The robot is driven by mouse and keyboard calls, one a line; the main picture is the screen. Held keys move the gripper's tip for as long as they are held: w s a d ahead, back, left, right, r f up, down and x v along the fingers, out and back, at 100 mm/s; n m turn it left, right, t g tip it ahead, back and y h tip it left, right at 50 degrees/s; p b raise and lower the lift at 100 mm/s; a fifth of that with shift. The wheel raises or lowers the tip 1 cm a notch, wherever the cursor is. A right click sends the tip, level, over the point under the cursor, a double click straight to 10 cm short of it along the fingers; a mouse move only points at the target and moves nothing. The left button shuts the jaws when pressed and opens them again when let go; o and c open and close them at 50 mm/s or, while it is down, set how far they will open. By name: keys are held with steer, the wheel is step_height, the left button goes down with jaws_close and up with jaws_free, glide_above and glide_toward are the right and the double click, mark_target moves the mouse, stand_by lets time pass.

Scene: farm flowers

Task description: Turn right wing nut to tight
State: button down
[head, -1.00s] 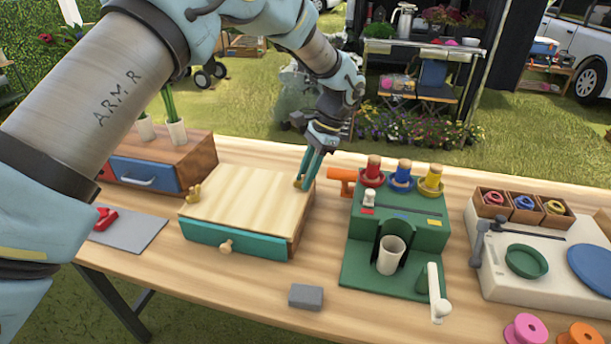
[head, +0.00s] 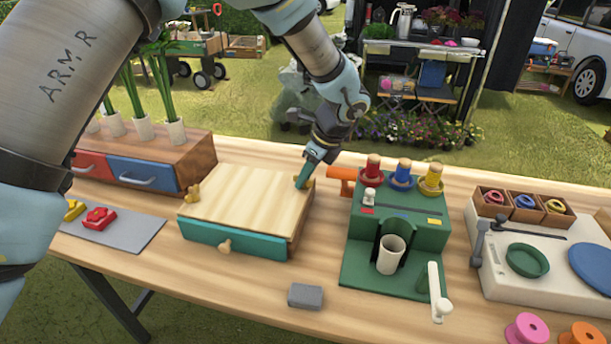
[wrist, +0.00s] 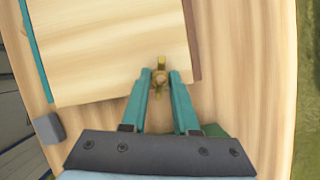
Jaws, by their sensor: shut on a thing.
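The right wing nut (wrist: 159,75) is a small brass-yellow piece at the corner of the wooden box's pale top (head: 245,205). In the wrist view it sits between the fingertips of my gripper (wrist: 160,82), with one wing showing past them. In the head view my gripper (head: 303,182) reaches down onto that corner and mostly hides this nut. My gripper is shut on the nut. The left wing nut (head: 193,192) stands at the box's left side. The box has a teal front (head: 235,240) with a round wooden knob (head: 225,246).
A drawer chest (head: 190,160) with potted stems is behind left. A grey block (head: 305,296) lies in front.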

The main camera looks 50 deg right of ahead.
steer(key=m+h, duration=0.1)
steer(key=m, duration=0.2)
steer(key=shift+a+m, duration=0.15)
steer(key=shift+m, duration=0.25)
steer(key=m+h, duration=0.1)
steer(key=m, duration=0.2)
steer(key=shift+a+m+h+p, duration=0.1)
steer(key=shift+m+h+p, duration=0.2)
steer(key=shift+h+p, duration=0.1)
steer(key=m+h+p, duration=0.1)
steer(key=m, duration=0.2)
steer(key=shift+w+r+m+g, duration=0.1)
steer(key=shift+m+g, duration=0.2)
steer(key=shift+g, duration=0.1)
steer(key=shift+w+a+m+g+h+p, duration=0.1)
steer(key=shift+m+g+h+p, duration=0.3)
steer(key=shift+m, duration=0.55)
steer(key=shift+m+g+h+p, duration=0.1)
steer(key=shift+m+h+p, duration=0.1)
steer(key=shift+m+p, duration=0.55)
steer(key=shift+m, duration=0.4)
steer(key=c, duration=0.7)
jaws_free()
